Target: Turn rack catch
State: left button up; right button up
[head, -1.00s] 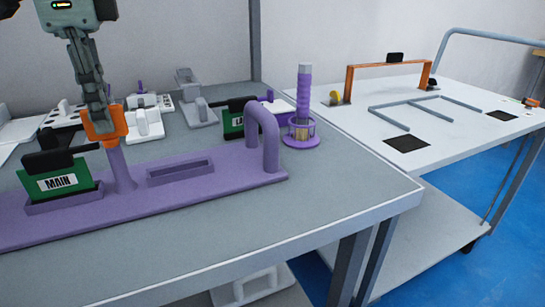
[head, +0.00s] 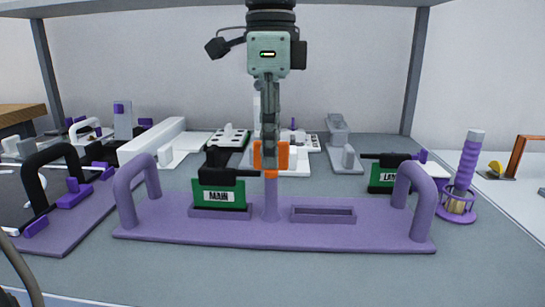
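The rack catch is an orange block (head: 283,156) on top of a purple post (head: 271,200), in the middle of a purple rack base (head: 370,232). My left gripper (head: 269,152) comes straight down from above. Its fingers look close together and shut on the catch, with orange showing on both sides of them. The far finger is hidden. A green MAIN cartridge (head: 219,197) stands upright in the slot left of the post, and its black handle reaches right, towards the catch. The slot (head: 323,214) right of the post is empty. My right gripper is out of view.
Purple arched handles (head: 153,178) and (head: 424,205) rise at the rack's ends. A black-handled purple fixture (head: 50,230) lies left. The bench in front is clear.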

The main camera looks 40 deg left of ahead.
pick_arm(q)
notch_tip(320, 180, up, 5)
jog(key=p, duration=0.4)
dwell(1.0)
